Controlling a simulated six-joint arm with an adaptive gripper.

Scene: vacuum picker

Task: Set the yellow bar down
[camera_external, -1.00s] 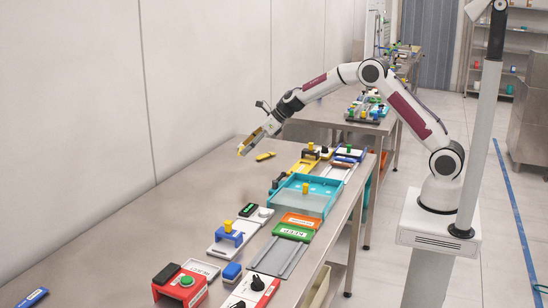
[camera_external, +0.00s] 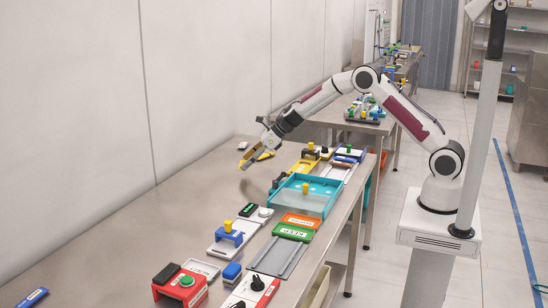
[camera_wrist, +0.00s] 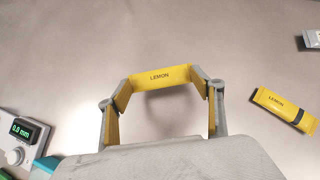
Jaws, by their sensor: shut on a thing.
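My gripper (camera_wrist: 165,88) is shut on a yellow bar marked LEMON (camera_wrist: 160,77), which spans between its two fingers in the wrist view. In the external view my gripper (camera_external: 244,165) points down over the bare far-left part of the steel table (camera_external: 160,215). A shadow lies on the table below it, so the held bar looks a little above the surface. A second yellow LEMON piece with a dark band (camera_wrist: 284,109) lies on the table to the right in the wrist view, apart from the held bar.
A small grey-white piece (camera_wrist: 312,38) lies at the wrist view's upper right. A box with a green 0.0 mm display (camera_wrist: 23,130) stands at lower left. A teal tray (camera_external: 315,202) and several fixtures line the table's right side. The table's left side is mostly clear.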

